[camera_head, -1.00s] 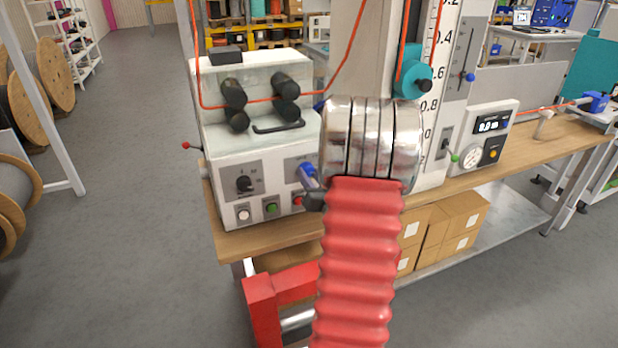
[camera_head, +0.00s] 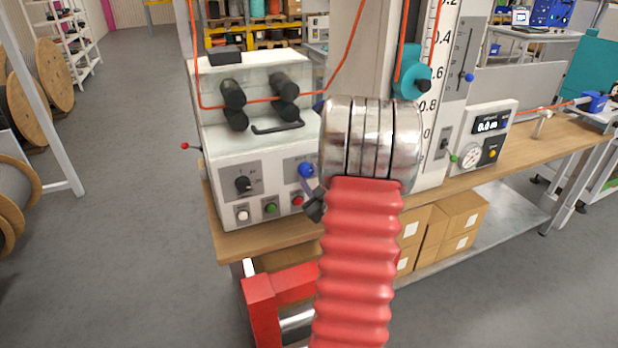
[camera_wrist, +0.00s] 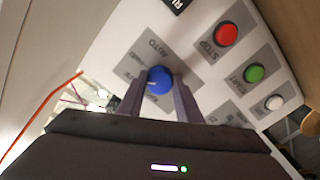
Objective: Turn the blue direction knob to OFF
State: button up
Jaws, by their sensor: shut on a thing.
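The blue direction knob (camera_head: 306,170) is on a grey plate on the white machine's front panel, left of my wrist in the head view. In the wrist view the knob (camera_wrist: 159,78) sits between the two fingers of my gripper (camera_wrist: 160,88), which is shut on it. A pale mark on the knob points roughly left in that view. Lettering including AUTO stands around it; the OFF label is not legible. In the head view my gripper (camera_head: 313,196) shows only partly, its dark fingers just below the knob, the rest behind my wrist.
The red (camera_wrist: 226,34), green (camera_wrist: 254,73) and white (camera_wrist: 274,102) buttons are close to the knob's plate. A black selector knob (camera_head: 243,184) is farther left on the panel. The machine stands on a wooden bench (camera_head: 540,148) with cardboard boxes (camera_head: 459,216) below.

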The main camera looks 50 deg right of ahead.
jog(key=shift+w+a+r+n, duration=0.15)
jog(key=shift+w+n, duration=0.05)
jog(key=shift+n, duration=0.8)
jog(key=o, duration=1)
jog(key=shift+o, duration=0.2)
jog(key=shift+s, duration=0.1)
jog(key=shift+s, duration=0.1)
jog(key=shift+s+a, duration=0.1)
jog(key=shift+s, duration=0.15)
jog(key=v, duration=1.3)
jog(key=shift+f, duration=0.25)
